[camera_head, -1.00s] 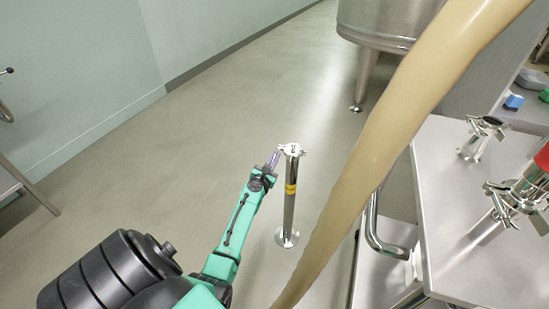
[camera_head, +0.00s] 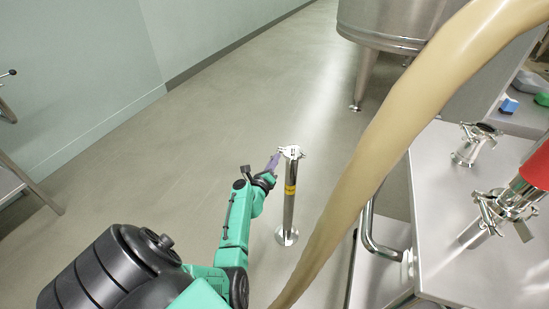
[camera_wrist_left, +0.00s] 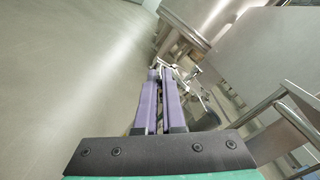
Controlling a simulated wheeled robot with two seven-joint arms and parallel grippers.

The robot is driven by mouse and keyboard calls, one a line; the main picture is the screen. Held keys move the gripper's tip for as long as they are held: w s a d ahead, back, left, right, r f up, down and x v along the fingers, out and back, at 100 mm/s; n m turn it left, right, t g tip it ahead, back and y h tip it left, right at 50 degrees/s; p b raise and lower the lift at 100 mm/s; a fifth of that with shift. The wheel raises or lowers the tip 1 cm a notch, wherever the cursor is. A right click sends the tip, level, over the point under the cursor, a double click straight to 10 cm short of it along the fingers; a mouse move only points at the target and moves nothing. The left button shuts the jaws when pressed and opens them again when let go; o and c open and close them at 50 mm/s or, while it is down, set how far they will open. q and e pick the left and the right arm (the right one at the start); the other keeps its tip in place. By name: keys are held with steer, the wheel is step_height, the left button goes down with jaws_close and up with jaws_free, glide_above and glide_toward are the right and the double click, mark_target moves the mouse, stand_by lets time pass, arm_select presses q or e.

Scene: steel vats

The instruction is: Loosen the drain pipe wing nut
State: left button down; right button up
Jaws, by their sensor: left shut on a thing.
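The drain pipe (camera_head: 289,205) is a slim upright steel pipe with a yellow band and a round foot on the floor. Its clamp and wing nut (camera_head: 291,152) sit at the top end. My left gripper (camera_head: 276,158) reaches this top from the left, with its purple fingers shut on the wing nut. In the left wrist view, the two fingers (camera_wrist_left: 160,75) run nearly parallel and close together, their tips at small steel parts. The fingers hide much of the nut. My right gripper is not in view.
A thick beige hose (camera_head: 400,120) crosses in front, right of the pipe. A steel cart (camera_head: 480,255) with a handle (camera_head: 368,225) and clamped fittings (camera_head: 505,208) stands at the right. A steel vat (camera_head: 390,22) stands behind. The floor left of the pipe is clear.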

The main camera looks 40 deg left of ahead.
arm_select(q)
steer(key=shift+n+p, duration=0.35)
steer(key=shift+n, duration=1.05)
steer(key=shift+n+p, duration=1.1)
steer(key=shift+n, duration=1.2)
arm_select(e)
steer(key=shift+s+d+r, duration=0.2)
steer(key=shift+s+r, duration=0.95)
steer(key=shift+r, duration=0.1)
arm_select(q)
steer(key=shift+f, duration=0.1)
steer(key=c, duration=1)
jaws_free()
